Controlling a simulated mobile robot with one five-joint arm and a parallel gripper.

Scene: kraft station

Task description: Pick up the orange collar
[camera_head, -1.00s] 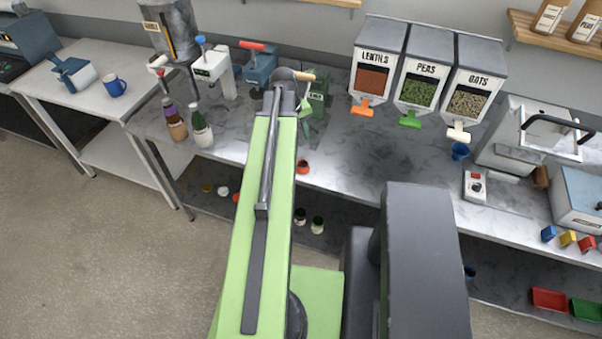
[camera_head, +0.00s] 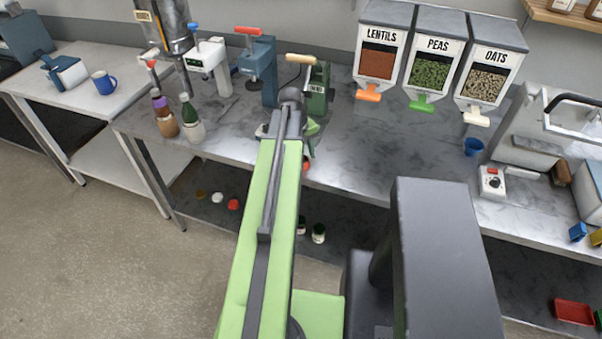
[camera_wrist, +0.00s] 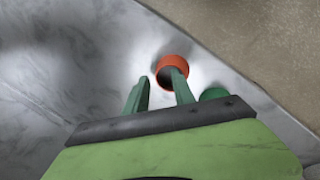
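The orange collar (camera_wrist: 172,63) is a short, hollow orange ring with a dark opening, near the counter's front edge in the wrist view. In the head view only a small part of the collar (camera_head: 306,163) shows beside my arm. My gripper (camera_wrist: 158,76) is open, with two green fingers apart and nothing held between them. The right finger overlaps the collar's near lower side in the picture; I cannot tell whether it touches. The left finger is left of the collar, over bare counter.
A green round object (camera_wrist: 214,94) is right of the collar, close to the right finger. The grey counter (camera_head: 360,175) is clear to the right. Behind stand a green press (camera_head: 318,92) and a blue press (camera_head: 258,70). Bottles (camera_head: 190,120) stand to the left.

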